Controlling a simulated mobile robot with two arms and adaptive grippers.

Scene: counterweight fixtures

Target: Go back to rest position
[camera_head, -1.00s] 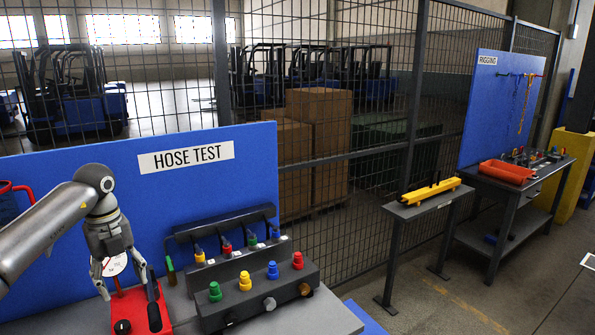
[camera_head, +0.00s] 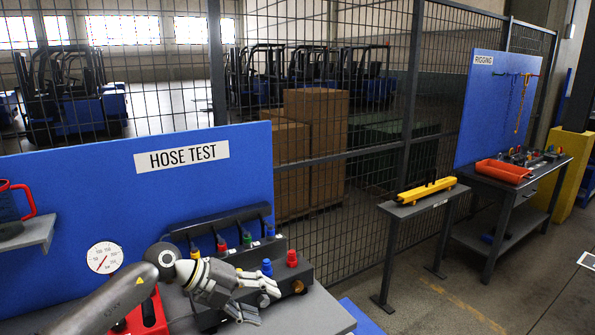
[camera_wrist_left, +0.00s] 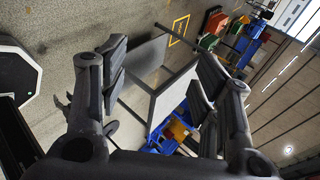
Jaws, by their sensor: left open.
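My left gripper (camera_head: 256,300) is in front of the grey hose-test manifold (camera_head: 322,278), low in the head view. It is open and holds nothing. Its arm comes in from the lower left and covers part of the red pump base (camera_head: 147,318) and the left part of the manifold. In the left wrist view the fingers (camera_wrist_left: 160,85) are spread apart, with floor and a grey table frame between and beyond them. My right gripper is not in view.
The blue hose-test panel (camera_head: 80,200) stands behind, with a round gauge (camera_head: 105,257). A yellow bar (camera_head: 427,191) lies on a narrow stand at right. A red tray (camera_head: 503,171) sits on the rigging bench.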

